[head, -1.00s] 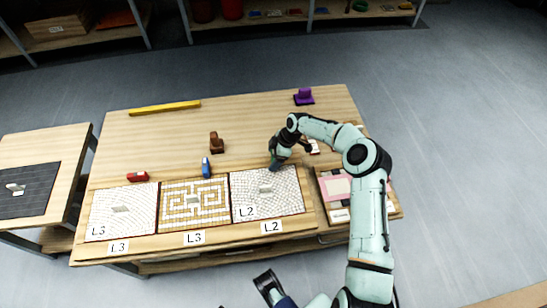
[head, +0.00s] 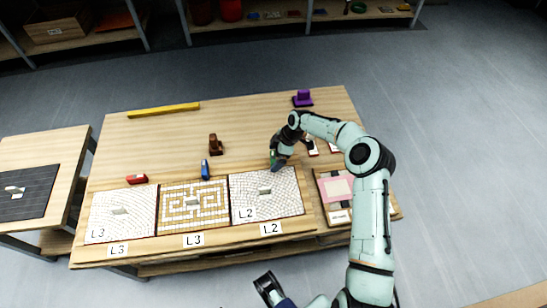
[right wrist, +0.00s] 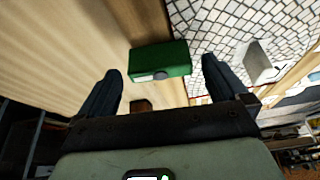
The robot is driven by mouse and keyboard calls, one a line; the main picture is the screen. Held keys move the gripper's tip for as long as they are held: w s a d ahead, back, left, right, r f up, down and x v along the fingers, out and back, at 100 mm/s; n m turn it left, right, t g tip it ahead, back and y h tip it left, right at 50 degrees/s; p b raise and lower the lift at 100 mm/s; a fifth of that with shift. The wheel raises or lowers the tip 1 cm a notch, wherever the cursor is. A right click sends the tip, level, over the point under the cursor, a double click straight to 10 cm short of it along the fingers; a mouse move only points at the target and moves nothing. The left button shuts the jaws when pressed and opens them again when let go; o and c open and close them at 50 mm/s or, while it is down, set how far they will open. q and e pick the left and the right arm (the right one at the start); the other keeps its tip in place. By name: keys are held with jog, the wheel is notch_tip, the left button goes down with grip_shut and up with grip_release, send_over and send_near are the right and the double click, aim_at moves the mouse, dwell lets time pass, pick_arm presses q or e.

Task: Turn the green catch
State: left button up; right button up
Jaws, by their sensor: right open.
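The green catch (right wrist: 160,60) is a small green block with a grey round spot on its near face. In the right wrist view it lies between the fingertips of my right gripper (right wrist: 160,80), at the edge of a white mosaic panel (right wrist: 215,25). The fingers are open, one on each side, with visible gaps to the block. In the head view my right gripper (head: 277,166) is at the top edge of the right-hand L2 panel (head: 285,203) and mostly hides the catch. A dark part at the bottom of the head view may be my left gripper; its jaws are unclear.
Two other panels (head: 118,230) (head: 215,190) lie to the left, with a red block (head: 137,179) and a blue block (head: 205,170) above them. A brown piece (head: 215,145), purple piece (head: 302,98) and yellow bar (head: 163,110) stand farther back. A pink-and-white board (head: 337,188) lies right.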

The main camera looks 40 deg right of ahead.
aim_at(273, 157)
pick_arm(q)
jog(key=shift+s+d+r+p, duration=0.1)
jog(key=shift+s+r+p, duration=0.4)
jog(key=shift+r+p, duration=0.25)
pick_arm(e)
jog(key=v, duration=1.1)
jog(key=shift+s+d+r, duration=0.1)
jog(key=c, duration=0.5)
jog(key=shift+m, duration=0.3)
jog(key=c, duration=0.5)
jog(key=shift+o, duration=0.2)
jog(key=w+a+m+g+h+p, duration=0.35)
jog(key=m+p, duration=0.25)
jog(key=m, duration=1.2)
pick_arm(q)
jog(key=shift+g, duration=0.6)
jog(key=r, duration=0.1)
jog(key=s+r, duration=0.1)
jog(key=r, duration=0.2)
jog(key=shift+s+r, duration=0.35)
jog(key=shift+s, duration=0.05)
pick_arm(e)
jog(key=shift+n+t, duration=0.3)
jog(key=shift+t, duration=0.15)
jog(key=f, duration=1.2)
jog(key=shift+s+a+f, duration=0.1)
jog(key=shift+s+a, duration=0.1)
jog(key=shift+a, duration=0.15)
